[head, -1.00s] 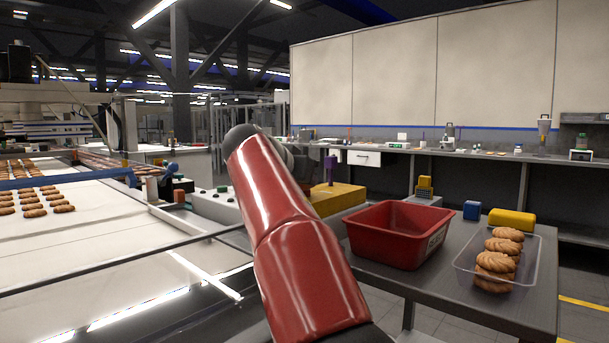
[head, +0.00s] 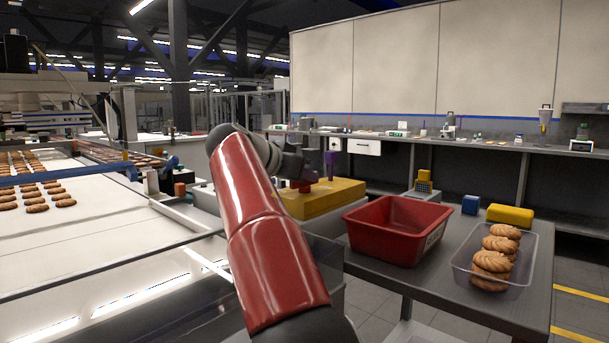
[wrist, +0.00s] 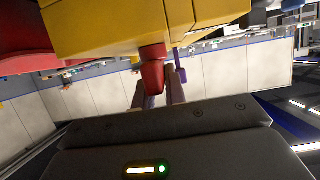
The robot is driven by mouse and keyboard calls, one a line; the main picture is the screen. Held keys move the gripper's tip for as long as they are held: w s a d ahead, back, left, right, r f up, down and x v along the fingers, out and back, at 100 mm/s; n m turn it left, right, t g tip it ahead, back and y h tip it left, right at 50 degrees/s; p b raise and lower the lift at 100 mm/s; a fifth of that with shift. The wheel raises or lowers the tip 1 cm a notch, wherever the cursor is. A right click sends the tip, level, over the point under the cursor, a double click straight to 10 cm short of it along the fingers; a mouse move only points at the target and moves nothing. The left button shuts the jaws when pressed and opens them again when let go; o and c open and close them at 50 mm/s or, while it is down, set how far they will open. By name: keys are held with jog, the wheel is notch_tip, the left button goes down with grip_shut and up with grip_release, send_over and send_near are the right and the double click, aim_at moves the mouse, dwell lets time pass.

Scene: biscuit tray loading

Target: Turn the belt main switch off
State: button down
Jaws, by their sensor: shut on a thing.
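A red knob (head: 304,184) stands on a yellow box (head: 345,193) beside the belt. I take this knob to be the belt main switch; its turn position cannot be told. My gripper (head: 306,174) is at the box, with its fingers around the knob. In the wrist view, which is upside down, the knob (wrist: 152,76) sits between the tips of my gripper (wrist: 154,88), below the yellow box (wrist: 110,27). The fingers are shut on it. A purple upright piece (head: 331,162) stands on the box close to the knob, and shows beyond the fingers in the wrist view (wrist: 182,70).
A red bin (head: 392,245), a clear tray (head: 460,275) of biscuits, a blue block (head: 471,204) and a yellow block (head: 510,216) rest on the grey table (head: 440,288) at right. The belt (head: 100,220) with biscuits runs at left. A long bench stands behind.

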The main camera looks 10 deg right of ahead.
jog(key=c, duration=1.4)
grip_release()
jog(key=shift+c, duration=0.2)
jog(key=v, duration=0.7)
jog(key=shift+s+a, duration=0.2)
jog(key=shift+a, duration=0.1)
jog(key=shift+s+r, duration=0.1)
